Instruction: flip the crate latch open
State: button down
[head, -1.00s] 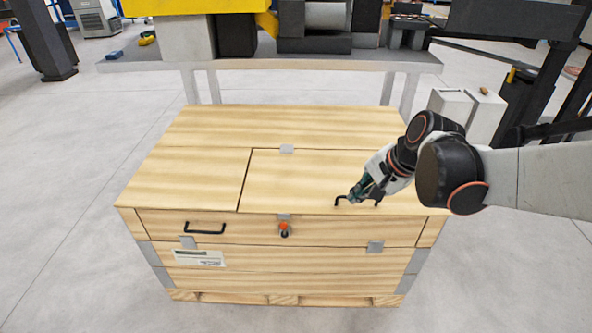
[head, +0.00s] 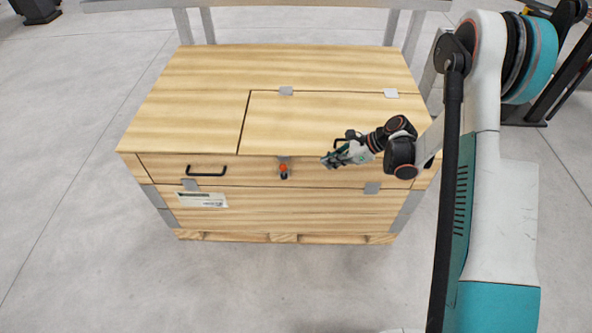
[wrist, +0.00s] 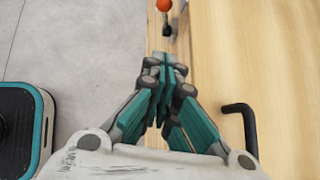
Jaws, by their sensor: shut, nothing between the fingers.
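The wooden crate (head: 215,90) stands on the floor with its lid panels closed. The latch (head: 284,170), with an orange-red knob on a dark stem, sits at the middle of the crate's upper front edge, below a small grey plate. In the wrist view the latch knob (wrist: 164,5) is at the top edge, beyond the fingertips. My gripper (head: 329,163) is to the right of the latch, apart from it, near the crate's front edge. In the wrist view my gripper (wrist: 160,62) has its teal fingers together, with nothing between them.
A black handle (head: 206,171) is on the front left of the crate. Another black handle (wrist: 241,125) shows right of my gripper in the wrist view. A grey-legged table (head: 200,25) stands behind the crate. Floor at the left is clear.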

jog(key=shift+s+a+f, duration=0.1)
jog(key=shift+f, duration=0.7)
jog(key=shift+a+r+b+x, duration=0.4)
jog(key=shift+b+x, duration=0.45)
jog(key=shift+x, duration=1.3)
jog(key=shift+a+r+b+x, duration=0.35)
jog(key=shift+b+x, duration=0.5)
jog(key=shift+x, duration=1.25)
jog(key=shift+a+r+b+x, duration=0.35)
jog(key=shift+b+x, duration=0.5)
jog(key=shift+x, duration=1.3)
jog(key=shift+w+r, duration=0.1)
jog(key=shift+w, duration=0.15)
jog(key=shift+a+r+h+p, duration=0.15)
jog(key=shift+h+p, duration=0.2)
jog(key=shift+h, duration=0.25)
